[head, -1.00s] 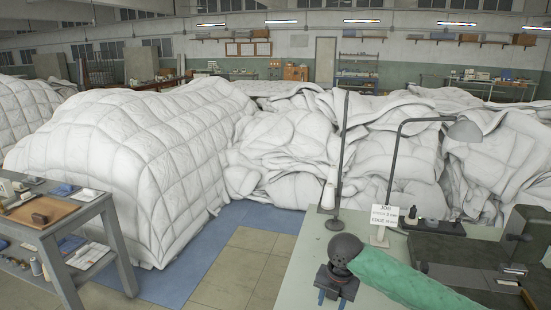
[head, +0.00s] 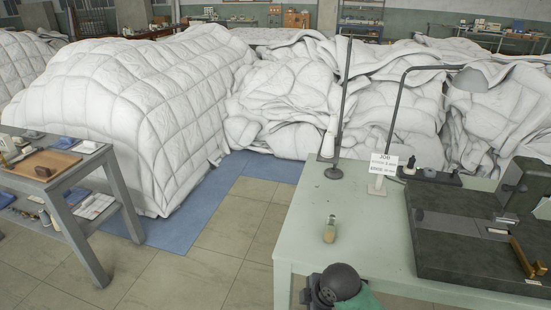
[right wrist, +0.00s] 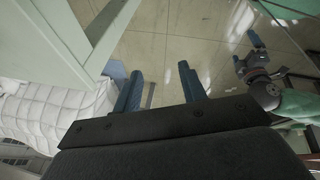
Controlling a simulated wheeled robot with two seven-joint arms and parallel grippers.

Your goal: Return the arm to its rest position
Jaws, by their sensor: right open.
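My right arm shows at the bottom of the head view as a dark round joint with a bit of green sleeve, low against the front edge of the pale green workbench (head: 290,240). Its fingertips are hidden there. In the right wrist view my right gripper (right wrist: 160,88) has two blue fingers spread apart with nothing between them, over the tiled floor. Another arm with a green sleeve and blue-tipped gripper (right wrist: 247,52), seemingly my left, hangs at the right of that view. Its jaw opening is too small to judge.
A small jar (head: 330,230) stands on the workbench near a lamp post, a job sign (head: 383,166) and a dark machine (head: 465,240). A grey side table (head: 75,185) stands left. White quilted duvet heaps (head: 125,110) fill the back. Tiled floor between is clear.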

